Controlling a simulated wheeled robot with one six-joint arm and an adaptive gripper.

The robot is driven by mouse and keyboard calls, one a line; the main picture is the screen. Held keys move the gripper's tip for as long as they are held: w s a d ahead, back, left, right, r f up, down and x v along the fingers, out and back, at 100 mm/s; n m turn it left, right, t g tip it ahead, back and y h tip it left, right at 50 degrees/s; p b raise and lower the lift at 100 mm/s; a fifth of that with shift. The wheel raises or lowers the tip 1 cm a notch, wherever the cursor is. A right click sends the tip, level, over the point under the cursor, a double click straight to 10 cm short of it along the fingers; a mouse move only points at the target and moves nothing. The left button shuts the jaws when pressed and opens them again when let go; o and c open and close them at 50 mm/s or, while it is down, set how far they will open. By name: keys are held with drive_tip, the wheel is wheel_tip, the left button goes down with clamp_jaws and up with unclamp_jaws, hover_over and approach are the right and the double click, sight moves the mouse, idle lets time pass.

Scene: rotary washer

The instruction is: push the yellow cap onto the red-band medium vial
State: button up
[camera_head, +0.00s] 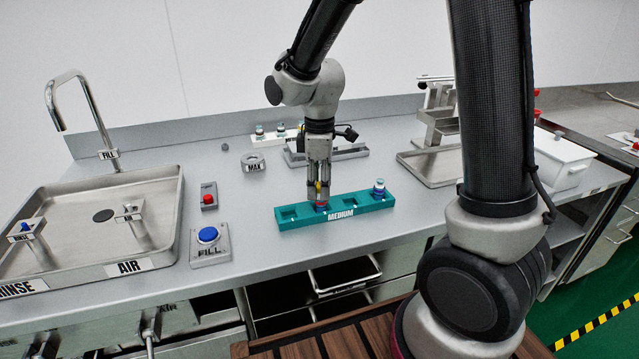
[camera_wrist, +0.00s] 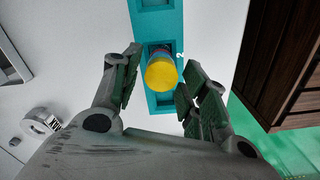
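The yellow cap (camera_wrist: 161,72) shows in the wrist view, lying between my two fingers with a narrow gap on either side. In the head view a small yellow patch (camera_head: 319,186) shows between the fingertips. The red-band medium vial (camera_head: 321,206) stands in a slot of the teal rack (camera_head: 341,215) marked MEDIUM, below the fingers and mostly hidden. The cap is over the vial; I cannot tell how far down it sits. My gripper (camera_head: 319,190) points down at the rack, its fingers apart around the cap. The rack also shows in the wrist view (camera_wrist: 158,20).
A FILL button (camera_head: 208,236), a red button (camera_head: 208,196) and a sink (camera_head: 150,190) are left. A MAX-labelled ring (camera_head: 253,162) and a white vial rack (camera_head: 272,138) stand behind. The front counter is clear.

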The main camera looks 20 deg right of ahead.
drive_tip(key=shift+r, duration=0.15)
wheel_tip(320, 180, up, 12)
drive_tip(key=s+d+r+m+t, duration=0.2)
drive_tip(key=s+d+m, duration=0.4)
drive_tip(key=s, duration=0.3)
drive_tip(key=s+d+r+m+t, duration=0.2)
drive_tip(key=s+d+m, duration=0.5)
drive_tip(key=s+d, duration=0.2)
drive_tip(key=shift+s+d+r, duration=0.15)
drive_tip(key=shift+s+r, duration=0.05)
drive_tip(key=shift+s, duration=0.4)
